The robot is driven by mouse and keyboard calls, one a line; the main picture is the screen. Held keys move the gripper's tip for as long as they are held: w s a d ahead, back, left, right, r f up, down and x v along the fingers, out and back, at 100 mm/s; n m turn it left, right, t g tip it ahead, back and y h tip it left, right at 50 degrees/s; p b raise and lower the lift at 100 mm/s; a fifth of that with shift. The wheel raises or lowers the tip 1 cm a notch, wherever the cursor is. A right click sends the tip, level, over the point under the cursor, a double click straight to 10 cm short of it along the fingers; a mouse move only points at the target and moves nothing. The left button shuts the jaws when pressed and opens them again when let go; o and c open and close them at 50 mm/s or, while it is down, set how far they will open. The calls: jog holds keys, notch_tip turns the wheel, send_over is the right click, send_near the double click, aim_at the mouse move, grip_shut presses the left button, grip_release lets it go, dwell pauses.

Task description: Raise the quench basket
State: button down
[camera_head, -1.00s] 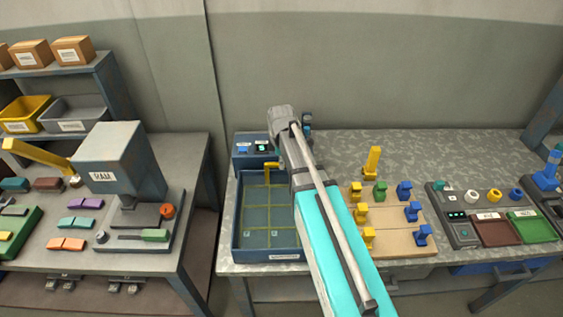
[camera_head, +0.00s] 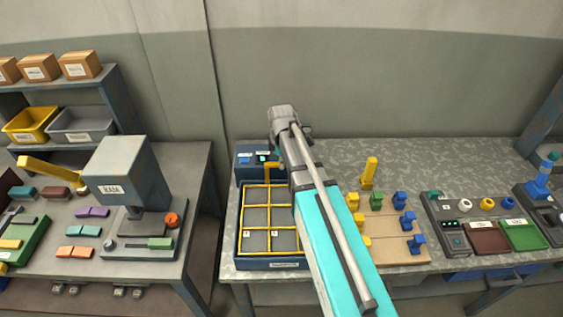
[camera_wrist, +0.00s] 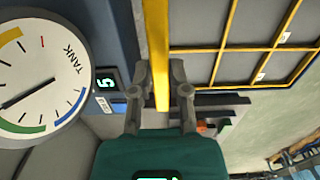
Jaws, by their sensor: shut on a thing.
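The quench basket (camera_head: 270,204) is a yellow wire grid with several cells, with its top at about the rim of the blue tank (camera_head: 272,263). Small white tags lie in its front cells. A yellow handle (camera_head: 274,165) stands at its back edge. In the wrist view my gripper (camera_wrist: 160,76) is shut on a yellow bar (camera_wrist: 158,35), which appears to be this handle; the yellow grid (camera_wrist: 223,40) shows to its right. In the head view my arm hides the fingers and part of the basket's right side.
A TANK dial (camera_wrist: 38,75) and a green-lit display (camera_wrist: 106,83) sit beside my gripper. A wooden board (camera_head: 385,230) with coloured pegs stands right of my arm. A yellow post (camera_head: 369,172) stands behind it. A grey press (camera_head: 128,175) is on the left bench.

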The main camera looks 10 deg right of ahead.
jog(key=shift+w+r, duration=0.1)
jog(key=shift+r, duration=0.35)
jog(key=c, duration=0.6)
grip_release()
jog(key=shift+f, duration=0.15)
